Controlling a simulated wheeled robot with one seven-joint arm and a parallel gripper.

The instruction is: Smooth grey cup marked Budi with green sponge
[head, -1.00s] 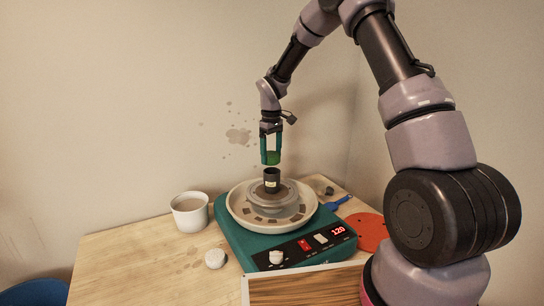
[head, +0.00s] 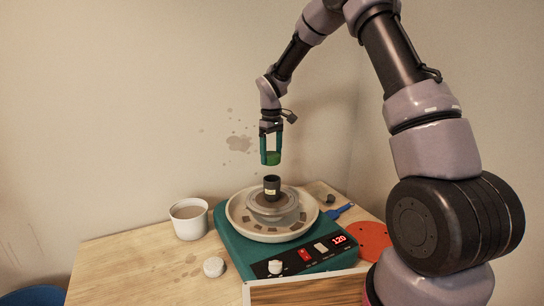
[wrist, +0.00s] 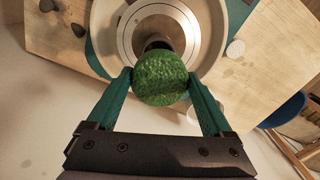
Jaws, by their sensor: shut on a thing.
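My gripper (head: 271,150) is shut on the green sponge (head: 272,158), a short round block between its teal fingers. In the wrist view the sponge (wrist: 161,80) is gripped at its sides. The dark grey cup (head: 272,184) stands upright at the middle of the wheel head (head: 287,214), with a pale label on its front too small to read. The sponge is above the cup, with a clear gap between them. In the wrist view the sponge hides most of the cup (wrist: 158,43).
The teal wheel base (head: 232,246) has a pale splash pan (head: 235,217) and a lit red display. Around it are a white mug of brownish liquid (head: 189,220), a pale round piece (head: 213,267), a blue-handled tool (head: 339,211) and an orange disc (head: 373,241). The table's left part is mostly clear.

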